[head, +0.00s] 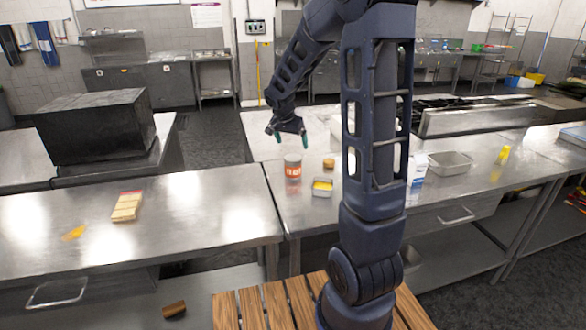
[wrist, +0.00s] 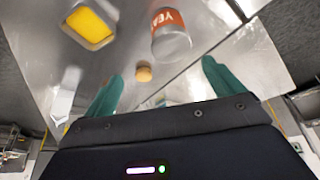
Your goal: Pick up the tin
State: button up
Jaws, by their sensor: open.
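The tin (head: 292,172) is a grey cylinder with an orange-red label and white letters. It stands upright on the steel counter, left of my arm in the head view. The wrist view shows the tin (wrist: 171,42) near the top, with part of its label lettering readable. My gripper (head: 290,137) is above the tin and apart from it, with its green fingers pointing down. In the wrist view the gripper (wrist: 160,75) is open and nothing is between its fingers.
A metal pan (head: 450,163) is farther right.

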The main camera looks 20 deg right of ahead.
aim_at(293, 157)
jog(key=shift+m, duration=0.4)
jog(key=w+f, duration=0.3)
jog(key=shift+a, duration=0.4)
jog(key=x, duration=1)
jog(key=shift+s+d+f, duration=0.1)
jog(key=shift+d+f, duration=0.1)
jog(key=shift+d, duration=0.2)
jog(key=shift+c, duration=0.4)
jog(key=c, duration=1.2)
jog(key=shift+r, duration=0.1)
